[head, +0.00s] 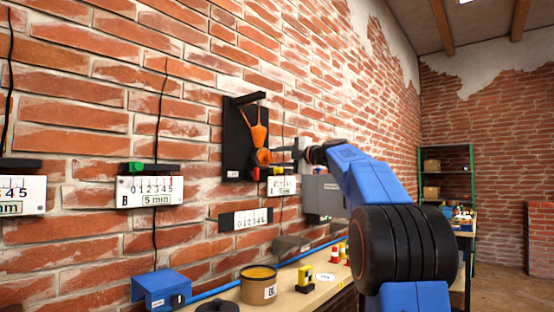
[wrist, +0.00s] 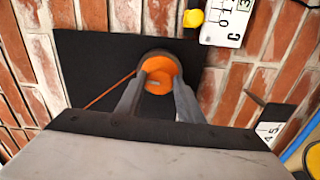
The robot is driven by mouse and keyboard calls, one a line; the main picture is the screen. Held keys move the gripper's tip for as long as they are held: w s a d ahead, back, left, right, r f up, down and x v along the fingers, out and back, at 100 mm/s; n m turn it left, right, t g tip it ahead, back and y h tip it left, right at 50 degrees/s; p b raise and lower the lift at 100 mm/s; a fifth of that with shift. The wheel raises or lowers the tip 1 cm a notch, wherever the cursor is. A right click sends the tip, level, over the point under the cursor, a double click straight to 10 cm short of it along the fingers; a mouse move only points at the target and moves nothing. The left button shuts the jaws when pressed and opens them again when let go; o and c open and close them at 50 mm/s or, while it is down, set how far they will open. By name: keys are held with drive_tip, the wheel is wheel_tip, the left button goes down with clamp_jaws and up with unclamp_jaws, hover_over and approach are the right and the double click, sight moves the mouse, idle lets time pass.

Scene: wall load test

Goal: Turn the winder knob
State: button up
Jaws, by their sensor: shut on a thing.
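The winder knob (wrist: 160,70) is a round orange knob on a black backing plate (wrist: 90,50) fixed to the brick wall. In the head view the plate (head: 233,140) is upright, with an orange forked piece (head: 257,133) above the knob (head: 263,157) and a dark bar at its top. My gripper (wrist: 160,88) has its two grey fingers on either side of the knob, shut on it. In the head view my gripper (head: 285,155) reaches the knob from the right. A thin orange cord (wrist: 108,90) runs from the knob down-left in the wrist view.
A white scale card marked B (head: 150,191) hangs left of the plate. A card marked C (wrist: 228,22) with a yellow piece (wrist: 193,18) is close to the plate. Below, a bench holds a blue box (head: 167,290), a round tin (head: 258,287) and small weights (head: 305,280).

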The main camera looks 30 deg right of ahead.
drive_tip(key=shift+f, duration=0.15)
drive_tip(key=o, duration=1)
drive_tip(key=shift+o, duration=0.2)
drive_tip(key=shift+s, duration=0.1)
drive_tip(key=v, duration=1.7)
drive_tip(key=shift+s, duration=0.1)
